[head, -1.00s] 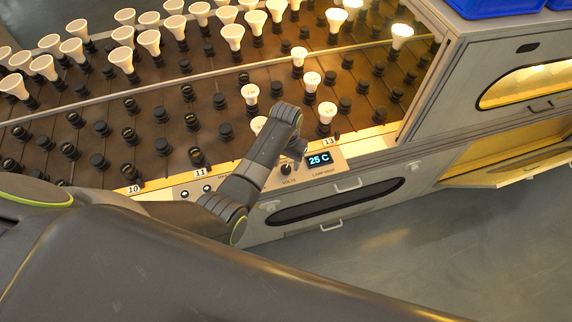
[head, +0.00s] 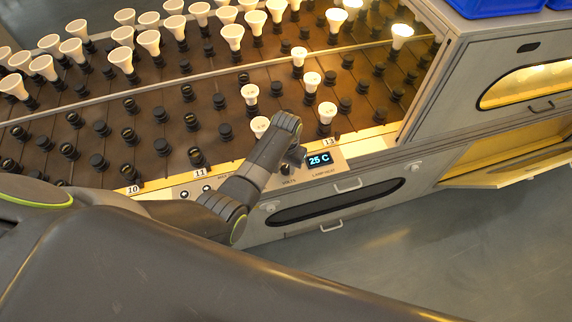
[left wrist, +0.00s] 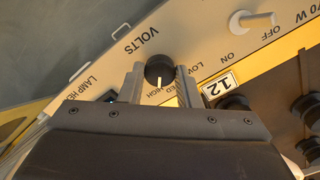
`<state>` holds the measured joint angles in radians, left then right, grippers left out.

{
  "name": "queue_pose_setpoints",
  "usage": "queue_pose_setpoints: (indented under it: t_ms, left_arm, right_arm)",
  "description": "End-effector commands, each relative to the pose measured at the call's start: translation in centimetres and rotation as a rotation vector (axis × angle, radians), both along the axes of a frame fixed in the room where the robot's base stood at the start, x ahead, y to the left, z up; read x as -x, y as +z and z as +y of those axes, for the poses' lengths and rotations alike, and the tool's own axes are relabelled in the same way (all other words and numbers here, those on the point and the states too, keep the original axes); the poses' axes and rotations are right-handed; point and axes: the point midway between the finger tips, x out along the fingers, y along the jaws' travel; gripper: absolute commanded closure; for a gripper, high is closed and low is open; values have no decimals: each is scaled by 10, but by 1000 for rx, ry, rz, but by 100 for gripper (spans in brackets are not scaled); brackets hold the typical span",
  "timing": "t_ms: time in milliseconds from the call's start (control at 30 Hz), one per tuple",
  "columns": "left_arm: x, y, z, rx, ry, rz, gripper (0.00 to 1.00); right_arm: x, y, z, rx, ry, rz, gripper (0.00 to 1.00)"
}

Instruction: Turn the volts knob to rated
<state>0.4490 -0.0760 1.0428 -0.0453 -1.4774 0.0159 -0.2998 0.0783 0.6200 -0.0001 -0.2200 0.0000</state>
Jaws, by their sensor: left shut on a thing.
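The black round volts knob (left wrist: 159,70) with a white pointer line sits on the pale control panel (left wrist: 90,40), beside the word VOLTS. My left gripper (left wrist: 160,80) is shut on it, one grey finger on each side. The pointer faces the gripper's palm, near the partly hidden RATED and HIGH labels; the exact setting is hard to tell. LOW shows to the right. In the head view my left gripper (head: 293,158) reaches down to the panel and partly covers the knob (head: 286,170). My right gripper is not in view.
A lamp temperature display (head: 319,159) reads 25 C right of the knob. A white ON/OFF switch (left wrist: 240,20) is near. Behind stands a sloped rack (head: 60,160) with black sockets and several white bulbs (head: 327,112). An open drawer (head: 510,165) juts out at right.

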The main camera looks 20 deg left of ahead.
Motion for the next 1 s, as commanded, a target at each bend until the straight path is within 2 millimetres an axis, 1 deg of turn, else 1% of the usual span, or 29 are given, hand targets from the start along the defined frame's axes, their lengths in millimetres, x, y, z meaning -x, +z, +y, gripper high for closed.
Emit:
queue_pose_setpoints:
  t_ms: [200, 367, 700, 1000]
  left_arm:
    - [0, 1, 0, 0, 14, 0, 93]
    - [0, 2, 0, 0, 70, 0, 93]
    - [0, 3, 0, -1, 318, 1, 93]
    - [-1, 2, 0, -1, 538, 0, 93]
  right_arm:
    - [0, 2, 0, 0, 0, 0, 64]
    - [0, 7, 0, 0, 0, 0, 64]
    - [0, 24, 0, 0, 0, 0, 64]
    - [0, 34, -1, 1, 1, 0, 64]
